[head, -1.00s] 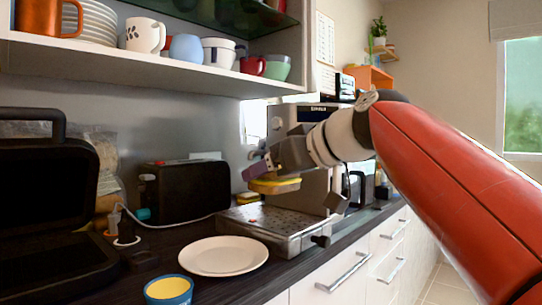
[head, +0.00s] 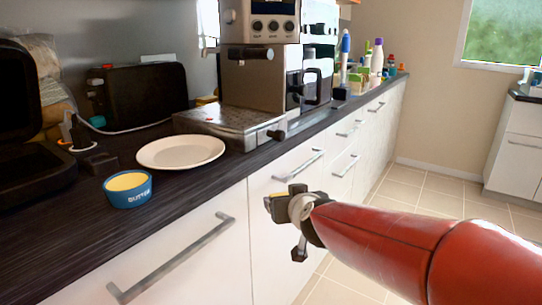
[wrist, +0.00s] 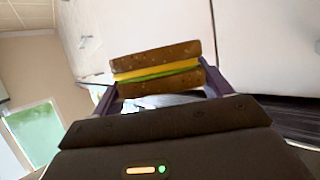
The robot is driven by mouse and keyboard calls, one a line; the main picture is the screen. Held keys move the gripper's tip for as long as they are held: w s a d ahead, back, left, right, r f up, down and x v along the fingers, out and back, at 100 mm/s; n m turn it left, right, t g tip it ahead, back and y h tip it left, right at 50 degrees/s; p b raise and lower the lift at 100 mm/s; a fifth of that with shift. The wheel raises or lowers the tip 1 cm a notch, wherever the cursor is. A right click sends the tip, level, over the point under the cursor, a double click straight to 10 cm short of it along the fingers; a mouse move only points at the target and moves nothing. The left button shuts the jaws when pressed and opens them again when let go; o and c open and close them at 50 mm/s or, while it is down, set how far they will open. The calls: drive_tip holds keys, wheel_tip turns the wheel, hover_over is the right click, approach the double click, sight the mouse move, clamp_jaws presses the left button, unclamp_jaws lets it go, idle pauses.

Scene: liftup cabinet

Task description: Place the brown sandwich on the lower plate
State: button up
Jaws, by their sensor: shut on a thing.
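The brown sandwich (wrist: 157,57), with brown bread around yellow and green filling, is between the two fingers of my gripper in the wrist view. My gripper (head: 272,204) is shut on it. In the head view my gripper is in front of the white drawer fronts, below the counter's front edge, and the sandwich is mostly hidden there. The white plate (head: 180,151) lies flat and empty on the dark counter, up and to the left of my gripper in the picture.
A blue butter tub (head: 128,190) stands just in front of the plate. A coffee machine (head: 255,85) with a metal drip tray (head: 220,122) is to its right. A black toaster (head: 140,94) is behind. Drawer handles (head: 172,262) stick out near my gripper.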

drive_tip(key=d+f+m+h, duration=0.2)
drive_tip(key=d+f+h, duration=0.1)
drive_tip(key=f, duration=0.8)
drive_tip(key=w+d+f+m+h, duration=0.1)
drive_tip(key=d+f+m+h, duration=0.2)
drive_tip(key=f, duration=0.8)
drive_tip(key=shift+w+d+f, duration=0.15)
drive_tip(key=shift+d+f, duration=0.05)
drive_tip(key=shift+d, duration=0.6)
drive_tip(key=shift+r, duration=0.1)
